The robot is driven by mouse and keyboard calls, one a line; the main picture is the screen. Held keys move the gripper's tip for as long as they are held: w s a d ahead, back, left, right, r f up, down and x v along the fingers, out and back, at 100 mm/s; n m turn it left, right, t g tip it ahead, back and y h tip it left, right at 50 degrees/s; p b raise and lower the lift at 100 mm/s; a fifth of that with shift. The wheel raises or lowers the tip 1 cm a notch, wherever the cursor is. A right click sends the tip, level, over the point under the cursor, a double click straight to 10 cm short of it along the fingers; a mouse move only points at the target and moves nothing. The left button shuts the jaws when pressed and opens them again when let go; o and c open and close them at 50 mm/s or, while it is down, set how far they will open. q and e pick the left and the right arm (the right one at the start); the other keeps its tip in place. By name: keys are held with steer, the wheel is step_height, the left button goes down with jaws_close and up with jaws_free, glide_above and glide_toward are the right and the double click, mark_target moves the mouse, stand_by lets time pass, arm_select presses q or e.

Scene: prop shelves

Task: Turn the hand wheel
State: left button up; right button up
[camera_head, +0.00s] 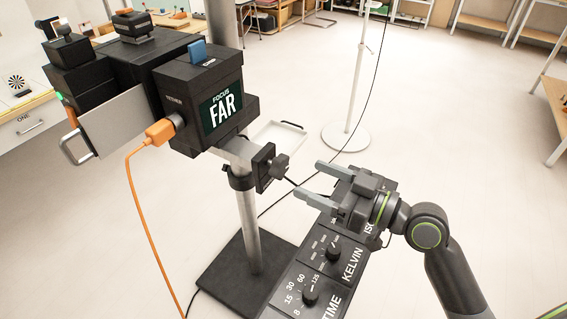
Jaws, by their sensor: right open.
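A dark lobed hand wheel (279,166) sits on a black clamp (243,178) fixed around a grey metal pole (249,225). A thin dark rod runs from near the wheel toward my right gripper (308,179). That gripper is open and comes in from the right, its two grey fingers pointing left at the wheel. The fingertips look a little short of the wheel, with no visible contact. Above the clamp, a black camera-like prop (205,90) has a screen reading "FOCUS FAR". My left gripper is not in view.
A black panel (318,268) with dials marked KELVIN and TIME lies below my right gripper. An orange cable (144,220) hangs from the prop. A white stand (345,137) and a white tray (279,137) stand behind. The floor at right is mostly clear.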

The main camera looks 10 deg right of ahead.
mark_target(284, 168)
steer(key=shift+p+x, duration=0.85)
steer(key=shift+x, duration=3)
steer(key=shift+c, duration=0.2)
steer(key=c, duration=0.9)
steer(key=shift+f, duration=0.1)
steer(key=shift+c, duration=0.2)
